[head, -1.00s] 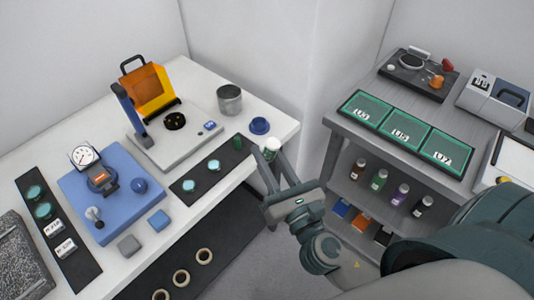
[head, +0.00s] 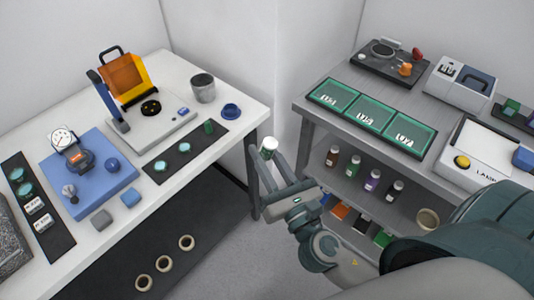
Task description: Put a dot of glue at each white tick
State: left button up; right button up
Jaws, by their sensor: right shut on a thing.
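My right gripper (head: 263,156) reaches in from the lower right and is shut on a small white-topped bottle (head: 268,146). It holds the bottle in the air over the gap between the white bench and the grey shelf unit. Most of the bottle's body is hidden by the fingers, and I cannot tell whether it is the glue. Several round teal discs (head: 160,166) lie on dark strips (head: 170,175) on the bench. No white ticks can be made out at this size. My left gripper is not in view.
The white bench (head: 140,215) carries a blue gauge stand (head: 100,190), an orange-shielded device (head: 125,80), a metal cup (head: 203,88) and a blue cap (head: 231,111). The grey shelf unit (head: 310,115) at right holds green trays (head: 375,116), bottles and a lamp box (head: 480,150).

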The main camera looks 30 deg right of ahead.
jog(key=w+a+f+n+y+p, duration=0.1)
jog(key=w+a+f+y, duration=0.1)
jog(key=w, duration=0.3)
jog(key=shift+a+y, duration=0.2)
jog(key=shift+y, duration=0.2)
jog(key=shift+w+f, duration=0.1)
jog(key=shift+f, duration=0.1)
jog(key=shift+w+a+f, duration=0.15)
jog(key=shift+w, duration=0.1)
jog(key=shift+w+a, duration=0.15)
